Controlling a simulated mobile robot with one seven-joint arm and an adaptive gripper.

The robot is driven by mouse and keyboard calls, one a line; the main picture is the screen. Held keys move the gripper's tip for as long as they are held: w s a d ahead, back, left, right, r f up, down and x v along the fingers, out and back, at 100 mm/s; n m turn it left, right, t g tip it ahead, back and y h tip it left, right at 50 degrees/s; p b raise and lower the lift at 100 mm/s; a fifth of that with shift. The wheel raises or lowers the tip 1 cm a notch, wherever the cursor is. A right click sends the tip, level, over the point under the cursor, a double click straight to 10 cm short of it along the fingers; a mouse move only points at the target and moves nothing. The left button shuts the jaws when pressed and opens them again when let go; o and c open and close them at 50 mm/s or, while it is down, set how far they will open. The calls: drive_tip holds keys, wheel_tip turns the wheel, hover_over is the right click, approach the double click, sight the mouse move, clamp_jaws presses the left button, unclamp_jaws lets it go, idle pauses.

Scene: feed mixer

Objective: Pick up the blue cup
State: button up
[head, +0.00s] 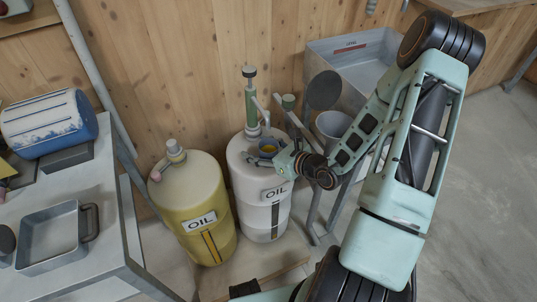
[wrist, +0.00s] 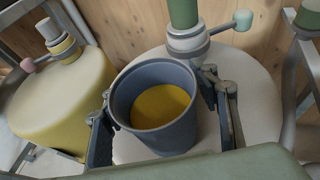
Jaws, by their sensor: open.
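The blue cup (wrist: 162,142) is a grey-blue cup with yellow inside, standing upright on top of the white oil drum (head: 259,178). In the head view the cup (head: 268,147) shows small beside the drum's green pump. My gripper (wrist: 157,92) is open, with one finger on each side of the cup in the wrist view. The right finger is very close to the cup's wall; whether either finger touches it I cannot tell. In the head view my gripper (head: 279,160) is at the cup's front right, partly covering it.
The green pump (head: 252,103) rises behind the cup. A yellow oil drum (head: 196,207) stands left of the white one. A metal table (head: 78,268) with a tray is at left, and a grey metal bin (head: 350,58) is behind right.

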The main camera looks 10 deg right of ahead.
drive_tip(key=shift+w+a+f, duration=0.15)
drive_tip(key=shift+w+a, duration=0.1)
drive_tip(key=shift+w, duration=0.15)
drive_tip(key=c, duration=1.5)
clamp_jaws()
